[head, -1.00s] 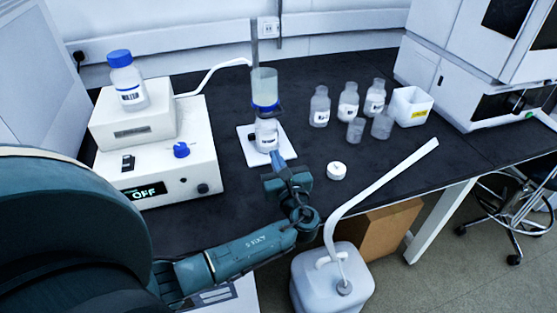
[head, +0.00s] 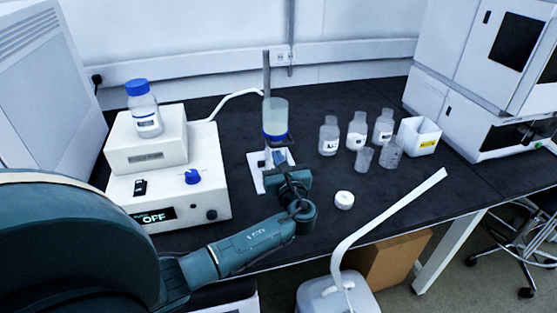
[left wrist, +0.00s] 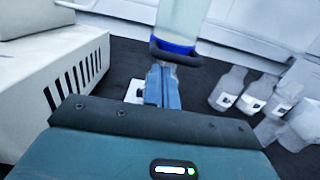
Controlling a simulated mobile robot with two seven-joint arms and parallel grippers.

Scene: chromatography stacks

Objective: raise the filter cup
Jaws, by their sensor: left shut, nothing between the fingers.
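The filter cup (head: 275,112) is a clear cylinder with pale, cloudy contents and a blue band at its bottom. It stands upright at the metal rod of a small stand with a white base (head: 259,184). In the left wrist view the cup (left wrist: 180,18) is at the top, with a dark ring-shaped holder around its lower end. My left gripper (head: 277,157) is shut and empty, in front of and below the cup's blue band. Its blue fingers (left wrist: 161,84) point at the area under the holder. The gripper largely hides the bottle below the cup in the head view.
A white pump unit (head: 167,185) showing OFF, with a blue-capped bottle (head: 146,112) on top, stands left of the stand. Several bottles and beakers, a white bin (head: 417,137) and a white cap (head: 344,200) are to the right. A jug with a tube is in front.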

